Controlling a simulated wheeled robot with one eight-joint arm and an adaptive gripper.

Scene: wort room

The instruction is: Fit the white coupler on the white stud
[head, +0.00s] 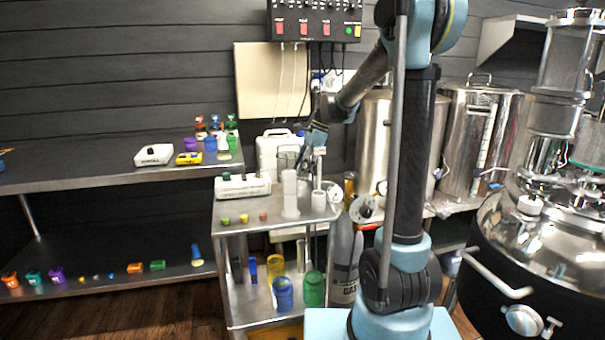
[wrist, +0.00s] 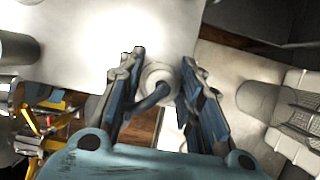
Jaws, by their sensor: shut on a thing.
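My gripper (head: 307,152) is over the back of the steel cart in the head view, pointing down. In the wrist view my gripper (wrist: 158,85) has its two fingers on either side of a small pale round piece, the white coupler (wrist: 157,72), with a dark grey curved part in front of it. The fingers are shut on it. In the head view the coupler is too small and hidden to make out. White upright pieces (head: 290,193) stand on the cart below the gripper; I cannot tell for sure which thing is the white stud.
The cart top (head: 238,208) carries a white block (head: 243,186) and several small coloured caps. A white jug (head: 277,150) stands behind. Steel kettles (head: 480,140) are at the right. A bench (head: 80,172) with small coloured pieces is at the left.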

